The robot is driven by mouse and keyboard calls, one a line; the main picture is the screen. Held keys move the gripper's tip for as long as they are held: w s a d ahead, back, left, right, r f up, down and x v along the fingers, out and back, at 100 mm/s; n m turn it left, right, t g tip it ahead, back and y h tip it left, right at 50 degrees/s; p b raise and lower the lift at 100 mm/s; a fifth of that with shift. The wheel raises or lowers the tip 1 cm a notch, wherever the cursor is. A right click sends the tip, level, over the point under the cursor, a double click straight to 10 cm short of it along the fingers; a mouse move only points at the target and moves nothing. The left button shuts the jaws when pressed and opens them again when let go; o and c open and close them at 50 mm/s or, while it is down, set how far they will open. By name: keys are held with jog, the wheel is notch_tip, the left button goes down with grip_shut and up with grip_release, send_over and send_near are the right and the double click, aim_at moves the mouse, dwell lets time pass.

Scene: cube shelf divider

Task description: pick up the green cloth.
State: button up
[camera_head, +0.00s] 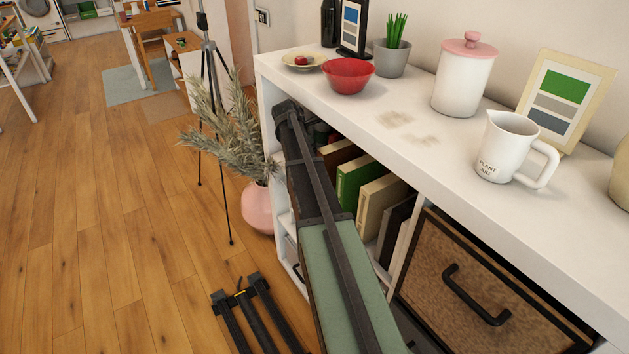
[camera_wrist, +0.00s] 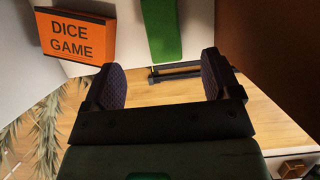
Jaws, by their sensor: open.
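A flat, plain green piece, which looks like the green cloth (camera_wrist: 162,28), shows at the top middle of the wrist view against a pale surface. Its upper end is cut off by the frame. My gripper (camera_wrist: 165,78) is open and empty, its two dark pads wide apart. The green piece lies beyond the gap between the pads, apart from them. In the head view my arm reaches to the shelf's left compartments. There the fingertips are hidden, and I cannot make out the cloth.
An orange Dice Game box (camera_wrist: 75,36) stands left of the green piece; a brown surface (camera_wrist: 262,45) is close on the right. The white shelf (camera_head: 395,125) carries a red bowl (camera_head: 348,76) and a white jug (camera_head: 505,150). A leafy plant (camera_head: 225,125) stands beside it.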

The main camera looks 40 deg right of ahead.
jog(key=b+x, duration=0.6)
jog(key=x, duration=0.1)
jog(key=b+x, duration=0.4)
jog(key=shift+s+a+f, duration=0.1)
jog(key=shift+a+f, duration=0.05)
jog(key=shift+a, duration=0.2)
jog(key=shift+r, duration=0.25)
jog(key=shift+c, duration=0.5)
jog(key=c, duration=1)
jog(key=shift+r+p, duration=0.1)
jog(key=shift+p, duration=0.25)
